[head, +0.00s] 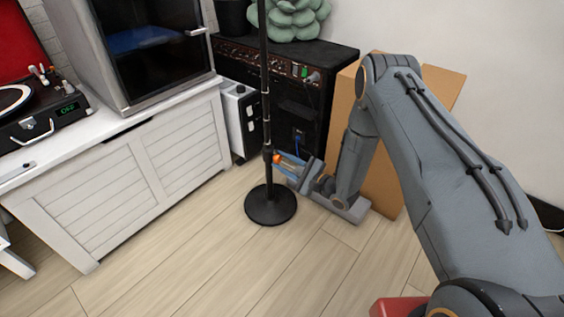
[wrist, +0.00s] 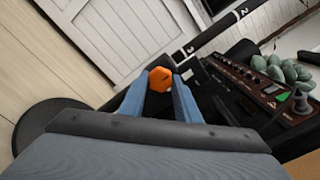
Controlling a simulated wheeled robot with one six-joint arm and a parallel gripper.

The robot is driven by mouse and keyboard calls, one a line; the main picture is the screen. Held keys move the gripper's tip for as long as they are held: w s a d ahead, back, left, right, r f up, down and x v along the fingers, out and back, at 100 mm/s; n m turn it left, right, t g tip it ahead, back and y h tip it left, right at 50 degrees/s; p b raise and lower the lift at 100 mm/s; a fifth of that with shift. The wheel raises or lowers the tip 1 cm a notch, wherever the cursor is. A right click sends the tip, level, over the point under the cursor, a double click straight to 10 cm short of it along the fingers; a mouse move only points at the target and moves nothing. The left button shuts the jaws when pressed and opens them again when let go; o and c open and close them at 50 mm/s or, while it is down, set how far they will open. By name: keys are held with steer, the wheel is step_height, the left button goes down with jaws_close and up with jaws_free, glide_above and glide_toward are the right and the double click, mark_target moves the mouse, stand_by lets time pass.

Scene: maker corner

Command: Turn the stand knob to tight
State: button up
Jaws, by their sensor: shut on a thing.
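The black stand has a vertical pole (head: 264,90) and a round base (head: 270,205) on the floor. Its orange knob sits low on the pole in the head view (head: 277,158) and is clear in the wrist view (wrist: 160,79). My gripper (head: 284,162) reaches the knob from the right. In the wrist view its two blue fingers (wrist: 161,92) lie on either side of the knob, shut on it. The knob's front face shows between the fingertips; its sides are partly hidden by them. The base also shows at the left of the wrist view (wrist: 45,122).
A white cabinet (head: 120,190) stands left of the stand. A black amplifier (head: 300,100) with a green plush plant (head: 292,18) on top is behind it. A cardboard panel (head: 385,190) leans behind my arm. The wooden floor (head: 190,260) in front is clear.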

steer(key=shift+w+d, duration=0.15)
steer(key=shift+d, duration=0.1)
steer(key=o, duration=1)
steer(key=shift+o, duration=0.2)
steer(key=shift+a, duration=0.2)
steer(key=p+v, duration=0.2)
steer(key=v, duration=0.6)
